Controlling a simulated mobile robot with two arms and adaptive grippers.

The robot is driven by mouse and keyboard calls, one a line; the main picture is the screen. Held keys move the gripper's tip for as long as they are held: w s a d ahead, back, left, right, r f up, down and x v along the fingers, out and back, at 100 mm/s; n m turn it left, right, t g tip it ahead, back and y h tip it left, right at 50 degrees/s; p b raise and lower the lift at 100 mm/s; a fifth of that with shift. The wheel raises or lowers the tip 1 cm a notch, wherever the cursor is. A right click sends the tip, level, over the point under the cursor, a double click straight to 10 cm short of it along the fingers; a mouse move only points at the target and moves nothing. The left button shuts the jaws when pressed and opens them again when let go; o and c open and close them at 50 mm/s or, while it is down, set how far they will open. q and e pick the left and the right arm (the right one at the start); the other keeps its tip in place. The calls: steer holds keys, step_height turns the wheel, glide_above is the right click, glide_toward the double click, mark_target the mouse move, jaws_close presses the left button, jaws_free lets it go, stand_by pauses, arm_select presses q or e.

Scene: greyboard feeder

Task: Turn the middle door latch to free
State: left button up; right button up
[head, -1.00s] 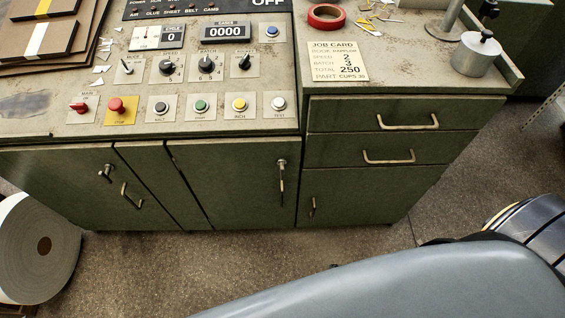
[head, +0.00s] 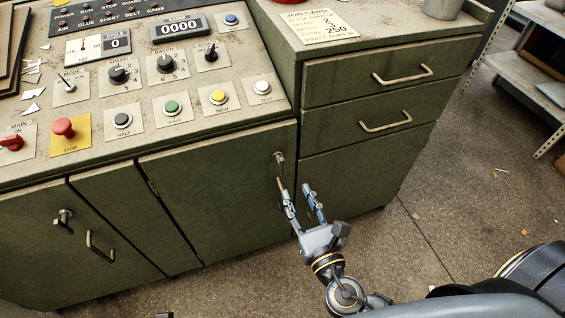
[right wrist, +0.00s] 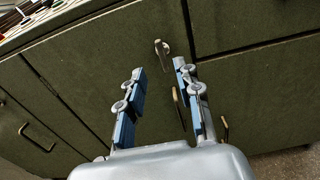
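The middle door (head: 220,190) is a dark green cabinet door and looks closed. Its latch (head: 279,157) is a small metal knob with a short lever near the upper right edge. In the right wrist view the latch (right wrist: 162,46) lies just beyond the fingertips, its lever hanging roughly downward. The door's thin bar handle (right wrist: 177,105) is below it, partly hidden by my gripper in the head view. My right gripper (head: 294,188) is open and empty, just below and in front of the latch. It also shows in the right wrist view (right wrist: 158,68). My left gripper is out of view.
The left door (head: 60,245) has its own latch (head: 64,217) and handle (head: 100,244). Drawers (head: 385,85) with protruding handles are at the right. The control panel (head: 140,92) overhangs above. Open floor (head: 440,210) lies to the right, before a shelf rack (head: 530,85).

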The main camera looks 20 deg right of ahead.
mark_target(283, 165)
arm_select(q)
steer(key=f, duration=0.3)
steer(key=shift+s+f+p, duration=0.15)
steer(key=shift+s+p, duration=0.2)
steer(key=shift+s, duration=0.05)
arm_select(e)
steer(key=w, duration=1.1)
steer(key=shift+a, duration=0.2)
jaws_close()
